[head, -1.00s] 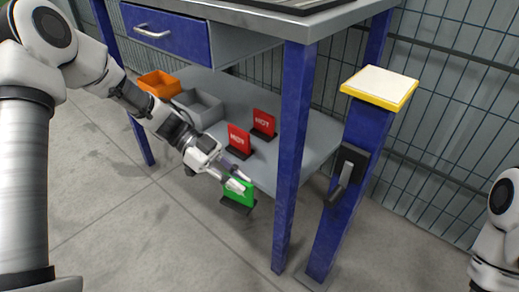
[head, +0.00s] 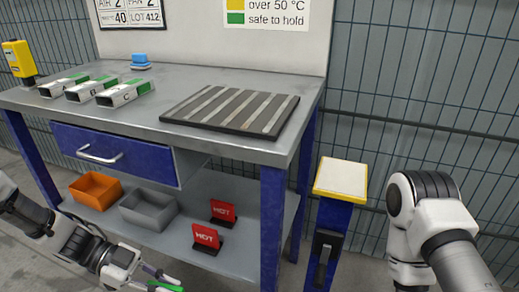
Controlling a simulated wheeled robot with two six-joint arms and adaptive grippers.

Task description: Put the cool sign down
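The green sign (head: 167,288), taken to be the cool sign, shows only as a green edge at the bottom of the head view; its face and base are cut off. My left gripper (head: 160,281) has its fingers on either side of that edge and appears shut on the sign, in front of the lower shelf. Two red HOT signs, a front one (head: 206,237) and a rear one (head: 222,212), stand on the lower shelf (head: 245,247). My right arm is at the right, but its gripper is out of view.
An orange bin (head: 97,190) and a grey bin (head: 148,208) sit on the shelf, left of the red signs. The worktop (head: 200,80) holds a slatted dark rack (head: 232,110) and several metal blocks. A yellow-edged post (head: 341,178) stands right of the table.

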